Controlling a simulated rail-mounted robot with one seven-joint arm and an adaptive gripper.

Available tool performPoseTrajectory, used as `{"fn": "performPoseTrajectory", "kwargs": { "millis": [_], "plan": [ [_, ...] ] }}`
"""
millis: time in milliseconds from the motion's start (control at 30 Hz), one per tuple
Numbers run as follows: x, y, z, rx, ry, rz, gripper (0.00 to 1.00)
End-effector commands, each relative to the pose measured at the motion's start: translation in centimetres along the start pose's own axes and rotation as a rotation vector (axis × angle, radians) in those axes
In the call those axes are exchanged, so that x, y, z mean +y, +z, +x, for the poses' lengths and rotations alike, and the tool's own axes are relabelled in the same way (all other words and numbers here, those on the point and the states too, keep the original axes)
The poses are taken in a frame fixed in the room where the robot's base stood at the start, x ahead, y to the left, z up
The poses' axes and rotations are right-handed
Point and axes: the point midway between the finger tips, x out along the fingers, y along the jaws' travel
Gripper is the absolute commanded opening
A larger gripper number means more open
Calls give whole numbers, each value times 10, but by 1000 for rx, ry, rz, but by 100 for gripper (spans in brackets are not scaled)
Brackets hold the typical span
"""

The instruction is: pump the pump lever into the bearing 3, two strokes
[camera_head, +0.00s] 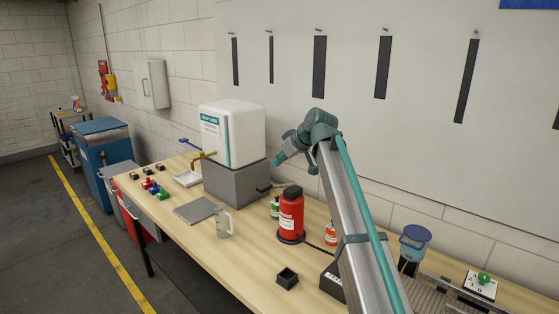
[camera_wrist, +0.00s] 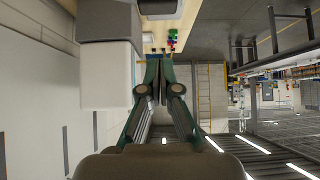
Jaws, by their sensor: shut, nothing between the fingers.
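A red can labelled like grease (camera_head: 290,217) stands on the bench in the head view, with a black top. A dark lever-like bar (camera_head: 264,190) shows at the left of its top; I cannot tell for sure that it is the pump lever. A thin black hose (camera_head: 320,247) runs right from the can's base. My gripper (camera_head: 276,161) is up in the air, above and left of the red can, touching nothing. In the wrist view my gripper (camera_wrist: 159,62) is shut and empty. I cannot make out bearing 3; my arm hides part of the bench.
A white machine (camera_head: 232,133) on a grey block (camera_head: 235,183) stands just behind and left of my gripper. A mug (camera_head: 223,223), a grey plate (camera_head: 195,211) and a small black open box (camera_head: 287,279) lie on the bench. A blue-topped container (camera_head: 415,236) stands right.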

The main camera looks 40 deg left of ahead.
Motion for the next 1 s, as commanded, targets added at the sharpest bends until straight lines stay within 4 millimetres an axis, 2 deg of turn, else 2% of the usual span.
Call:
{"fn": "performPoseTrajectory", "kwargs": {
  "millis": [367, 600, 1000],
  "plan": [
    [0, -3, 71, -1, -1, 0, 0],
    [0, 21, 92, -1, -1, 1, 0],
    [0, 28, 100, 1, 0, 0, 0]
  ]
}}
